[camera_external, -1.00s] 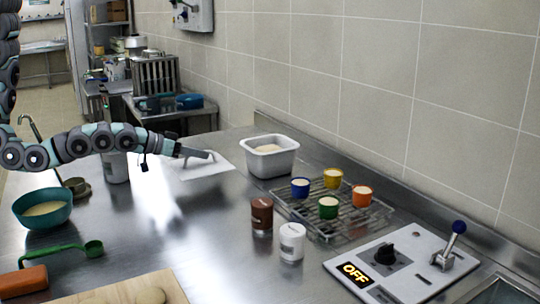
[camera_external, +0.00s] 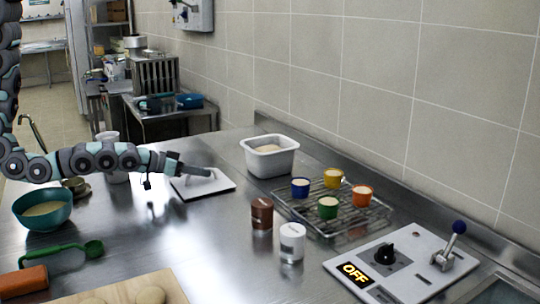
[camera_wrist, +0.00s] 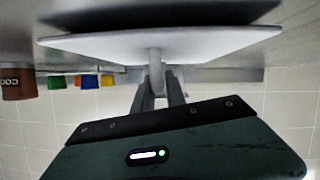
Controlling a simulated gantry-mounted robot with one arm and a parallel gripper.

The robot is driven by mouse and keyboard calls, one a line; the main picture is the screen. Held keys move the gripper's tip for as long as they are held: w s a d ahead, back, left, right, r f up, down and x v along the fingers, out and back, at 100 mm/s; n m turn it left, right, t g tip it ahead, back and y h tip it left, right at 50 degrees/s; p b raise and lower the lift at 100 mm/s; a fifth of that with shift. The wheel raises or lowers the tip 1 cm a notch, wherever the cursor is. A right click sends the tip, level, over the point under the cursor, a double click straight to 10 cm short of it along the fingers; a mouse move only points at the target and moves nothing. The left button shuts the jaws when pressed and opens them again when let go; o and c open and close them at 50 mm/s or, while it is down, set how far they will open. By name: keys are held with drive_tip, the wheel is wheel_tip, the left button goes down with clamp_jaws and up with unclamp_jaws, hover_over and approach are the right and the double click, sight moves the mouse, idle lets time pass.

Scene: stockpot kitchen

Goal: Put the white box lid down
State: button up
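The white box lid (camera_external: 205,186) is a flat white plate with a raised handle, low over the steel table, left of the white box. In the wrist view the lid (camera_wrist: 215,42) spans the top of the picture, roughly level, with a dark shadow close to it. I cannot tell whether it touches the table. My gripper (camera_external: 180,168) is shut on the lid's handle; in the wrist view its two fingers (camera_wrist: 157,88) stand on either side of the handle. The white box (camera_external: 270,160) stands uncovered with pale contents inside.
A wire rack (camera_external: 340,214) holds blue, yellow, green and orange cups. Brown (camera_external: 262,214) and white (camera_external: 292,243) jars stand before it. A teal bowl (camera_external: 43,220) and green scoop (camera_external: 62,249) lie left. A switch panel (camera_external: 400,265) is front right. The middle table is clear.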

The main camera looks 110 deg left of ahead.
drive_tip(key=shift+o, duration=1.4)
drive_tip(key=shift+r, duration=0.25)
drive_tip(key=v, duration=1.2)
